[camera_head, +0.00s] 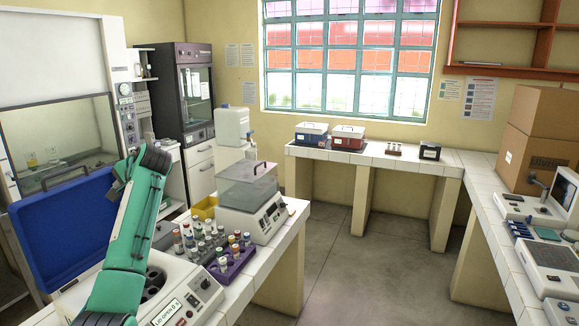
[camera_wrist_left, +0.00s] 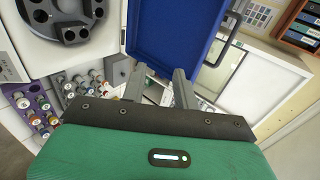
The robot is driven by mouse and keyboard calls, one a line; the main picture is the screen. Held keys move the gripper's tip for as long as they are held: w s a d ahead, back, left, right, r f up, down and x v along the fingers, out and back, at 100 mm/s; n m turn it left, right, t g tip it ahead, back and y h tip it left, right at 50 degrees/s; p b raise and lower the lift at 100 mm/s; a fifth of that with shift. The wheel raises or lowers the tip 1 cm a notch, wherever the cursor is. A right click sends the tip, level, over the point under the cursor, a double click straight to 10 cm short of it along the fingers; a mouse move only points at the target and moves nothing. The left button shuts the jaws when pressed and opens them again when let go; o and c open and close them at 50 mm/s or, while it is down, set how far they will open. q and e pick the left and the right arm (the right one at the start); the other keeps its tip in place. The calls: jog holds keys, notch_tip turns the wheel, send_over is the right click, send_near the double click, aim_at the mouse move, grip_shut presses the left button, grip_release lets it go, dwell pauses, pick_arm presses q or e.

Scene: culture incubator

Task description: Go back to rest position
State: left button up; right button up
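My left arm, green with dark joints, comes in from the lower left in the head view, in front of an open centrifuge (camera_head: 205,296) with its blue lid (camera_head: 60,235) raised. The fingertips cannot be made out there. In the left wrist view, my left gripper (camera_wrist_left: 160,72) has its two grey fingers apart with nothing held between them. The blue lid (camera_wrist_left: 172,35) is beyond the fingers, and the centrifuge's dark rotor (camera_wrist_left: 68,12) is at upper left. My right gripper is not in view.
Capped tubes stand in a purple rack (camera_head: 231,268) and a grey rack beside the centrifuge. A clear-lidded device (camera_head: 248,218) sits behind them. A glass-fronted hood (camera_head: 55,135) stands at left. Open floor (camera_head: 345,255) lies between the tiled benches. Cardboard boxes (camera_head: 540,135) are at right.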

pick_arm(q)
jog(key=s+d+f+h, duration=0.1)
jog(key=s+d+f, duration=0.25)
jog(key=f, duration=0.65)
jog(key=s+d+f+h, duration=0.15)
jog(key=s+f, duration=0.35)
jog(key=f, duration=0.5)
jog(key=s+d+f+h, duration=0.1)
jog(key=s+d+f, duration=0.2)
jog(key=s+f, duration=0.35)
jog(key=s+d+f+h, duration=0.1)
jog(key=s+d+f, duration=0.3)
jog(key=s+f, duration=0.25)
jog(key=s+d+f+n+h, duration=0.15)
jog(key=s+d, duration=0.25)
jog(key=s, duration=0.7)
jog(key=s+d+f+g+h, duration=0.1)
jog(key=s+d+h, duration=0.15)
jog(key=s, duration=0.75)
jog(key=s+d+f+n+h, duration=0.15)
jog(key=s+d, duration=0.25)
jog(key=s, duration=0.7)
notch_tip(320, 180, down, 31)
jog(key=g, duration=0.2)
jog(key=s+a+f+m, duration=0.1)
jog(key=s+a+f, duration=0.2)
jog(key=s+f, duration=1.6)
jog(key=shift+s+f+g, duration=0.4)
jog(key=shift+f, duration=0.15)
